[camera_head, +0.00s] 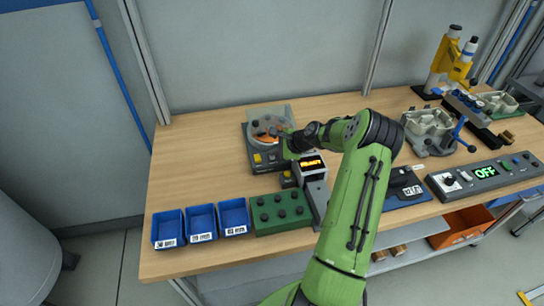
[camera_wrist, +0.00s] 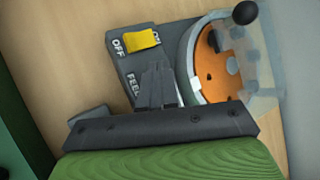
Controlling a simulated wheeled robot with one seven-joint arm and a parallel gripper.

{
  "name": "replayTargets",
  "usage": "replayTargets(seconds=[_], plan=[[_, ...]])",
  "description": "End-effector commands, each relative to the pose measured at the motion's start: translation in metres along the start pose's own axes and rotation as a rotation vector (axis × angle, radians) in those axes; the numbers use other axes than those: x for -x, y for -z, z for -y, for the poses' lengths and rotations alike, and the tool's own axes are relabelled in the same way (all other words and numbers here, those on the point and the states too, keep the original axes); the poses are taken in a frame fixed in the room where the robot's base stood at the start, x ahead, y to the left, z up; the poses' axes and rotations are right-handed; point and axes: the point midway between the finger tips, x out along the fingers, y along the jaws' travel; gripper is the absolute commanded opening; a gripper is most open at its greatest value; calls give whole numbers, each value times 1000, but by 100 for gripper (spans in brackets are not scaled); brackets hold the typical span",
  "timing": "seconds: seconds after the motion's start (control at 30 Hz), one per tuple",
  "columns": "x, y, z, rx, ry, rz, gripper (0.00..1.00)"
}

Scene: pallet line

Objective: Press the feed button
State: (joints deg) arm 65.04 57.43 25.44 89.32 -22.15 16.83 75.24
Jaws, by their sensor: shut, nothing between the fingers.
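The feeder (camera_head: 262,163) is a dark grey unit with a round orange bowl (camera_wrist: 213,70) under a clear cover, standing on the table's left half. Its panel (camera_wrist: 122,62) carries a yellow rocker switch (camera_wrist: 142,39) between the words OFF and ON. The word FEED is printed lower on this panel, partly covered by my fingers. My gripper (camera_wrist: 157,72) is shut and empty, its fingertips over the panel beside the FEED lettering. The feed button itself is not visible; my fingers may hide it. I cannot tell whether the fingertips touch the panel.
A small box with a lit orange display (camera_head: 311,165) stands close to my gripper. Blue bins (camera_head: 201,222) and a green block with knobs (camera_head: 281,213) line the front edge. A control box reading OFF (camera_head: 486,174) is at the right. Bare table lies left of the feeder.

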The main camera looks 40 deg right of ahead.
Motion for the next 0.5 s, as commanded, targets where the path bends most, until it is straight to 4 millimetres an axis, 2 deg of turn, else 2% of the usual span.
replayTargets(seconds=[0.5], plan=[[-5,4,-4,0,0,0,0]])
